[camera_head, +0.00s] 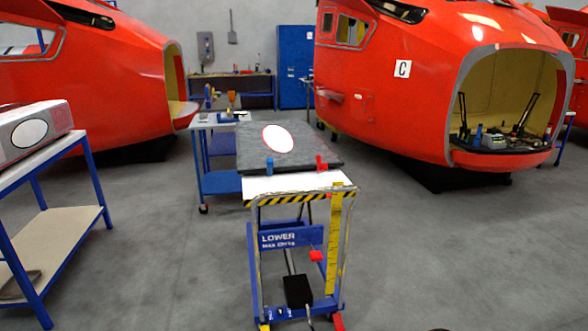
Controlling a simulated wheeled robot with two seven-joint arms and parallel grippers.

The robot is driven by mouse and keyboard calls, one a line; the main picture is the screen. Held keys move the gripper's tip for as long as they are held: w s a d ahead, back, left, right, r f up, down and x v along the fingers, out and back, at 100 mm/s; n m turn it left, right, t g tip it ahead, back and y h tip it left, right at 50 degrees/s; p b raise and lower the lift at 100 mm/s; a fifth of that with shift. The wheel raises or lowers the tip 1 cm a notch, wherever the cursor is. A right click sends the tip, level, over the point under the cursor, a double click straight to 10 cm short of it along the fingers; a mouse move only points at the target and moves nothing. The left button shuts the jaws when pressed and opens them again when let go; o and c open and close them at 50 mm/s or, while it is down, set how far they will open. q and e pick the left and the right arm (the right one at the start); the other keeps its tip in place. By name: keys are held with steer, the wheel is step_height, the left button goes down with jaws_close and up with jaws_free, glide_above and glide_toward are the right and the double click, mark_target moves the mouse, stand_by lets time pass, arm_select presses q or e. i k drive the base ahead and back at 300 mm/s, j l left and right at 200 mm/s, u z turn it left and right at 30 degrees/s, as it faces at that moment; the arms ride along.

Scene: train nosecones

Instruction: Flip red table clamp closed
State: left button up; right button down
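A red clamp (321,162) stands upright at the near right edge of a dark grey panel (310,147) on top of a wheeled lift table. A blue clamp (269,165) sits at the panel's near left edge. The panel carries a white oval with a red rim (278,138). The red clamp is small in this view, and I cannot tell its exact handle position. Neither of my grippers is in view.
The lift table (290,187) has a yellow-black striped edge and a "LOWER" sign (290,238). A blue-framed table (42,155) stands at left. Red train nosecones (420,85) stand behind. Grey floor is clear around the lift table's front and right.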

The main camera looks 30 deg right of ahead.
mark_target(321, 167)
steer(key=i+l+u, duration=0.25)
steer(key=l, duration=0.4)
steer(key=i+l+u, duration=0.1)
steer(key=l+u, duration=0.15)
steer(key=l, duration=0.4)
steer(key=l+u, duration=0.3)
steer(key=l, duration=0.4)
steer(key=i+l, duration=0.1)
steer(key=l, duration=1.95)
steer(key=i+l+u, duration=0.1)
steer(key=l, duration=0.95)
steer(key=i+j, duration=0.05)
